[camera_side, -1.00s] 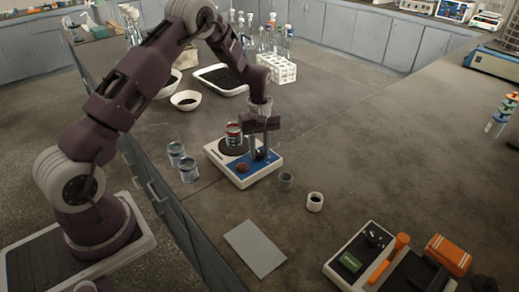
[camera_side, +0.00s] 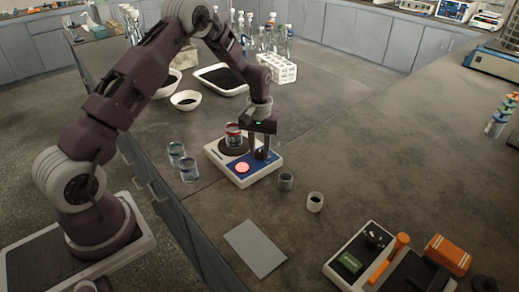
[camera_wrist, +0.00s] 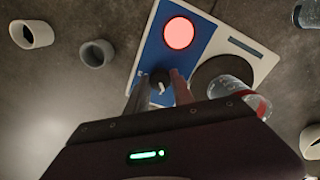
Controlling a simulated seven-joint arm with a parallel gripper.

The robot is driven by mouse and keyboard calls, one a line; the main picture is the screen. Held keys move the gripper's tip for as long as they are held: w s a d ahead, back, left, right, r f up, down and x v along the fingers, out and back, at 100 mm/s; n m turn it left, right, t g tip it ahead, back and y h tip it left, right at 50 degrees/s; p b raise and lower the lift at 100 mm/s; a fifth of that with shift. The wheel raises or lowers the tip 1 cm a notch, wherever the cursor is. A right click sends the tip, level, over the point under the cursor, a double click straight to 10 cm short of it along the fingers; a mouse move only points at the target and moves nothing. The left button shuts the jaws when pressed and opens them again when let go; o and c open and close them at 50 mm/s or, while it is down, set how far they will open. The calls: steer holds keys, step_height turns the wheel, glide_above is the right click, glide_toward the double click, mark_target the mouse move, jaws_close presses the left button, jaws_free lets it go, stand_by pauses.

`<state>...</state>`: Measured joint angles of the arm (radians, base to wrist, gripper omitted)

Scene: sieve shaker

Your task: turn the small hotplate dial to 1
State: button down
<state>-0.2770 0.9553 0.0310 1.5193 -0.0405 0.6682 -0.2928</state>
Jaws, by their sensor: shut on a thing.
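The small hotplate (camera_side: 271,168) is a white-edged unit with a blue control panel (camera_side: 256,169) and a dark round plate. A red indicator (camera_side: 242,167) glows on the panel, also clear in the wrist view (camera_wrist: 179,33). My gripper (camera_side: 262,156) points down over the panel. In the wrist view my gripper's fingers (camera_wrist: 157,90) are shut on the dark dial (camera_wrist: 159,77), which has a pale pointer mark. Its number markings are too small to read. A beaker with a red band (camera_side: 233,134) stands on the plate, beside my gripper.
Two glass beakers (camera_side: 189,170) stand left of the hotplate. A grey cup (camera_side: 286,181) and a white cup (camera_side: 315,202) stand close on its right. A grey flat sheet (camera_side: 254,248) lies in front. A second device with an orange-handled tool (camera_side: 389,258) is at the lower right.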

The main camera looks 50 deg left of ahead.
mark_target(260, 152)
steer(key=shift+m, duration=1.8)
steer(key=c, duration=1.1)
jaws_free()
step_height(260, 152, up, 7)
steer(key=shift+r, duration=0.1)
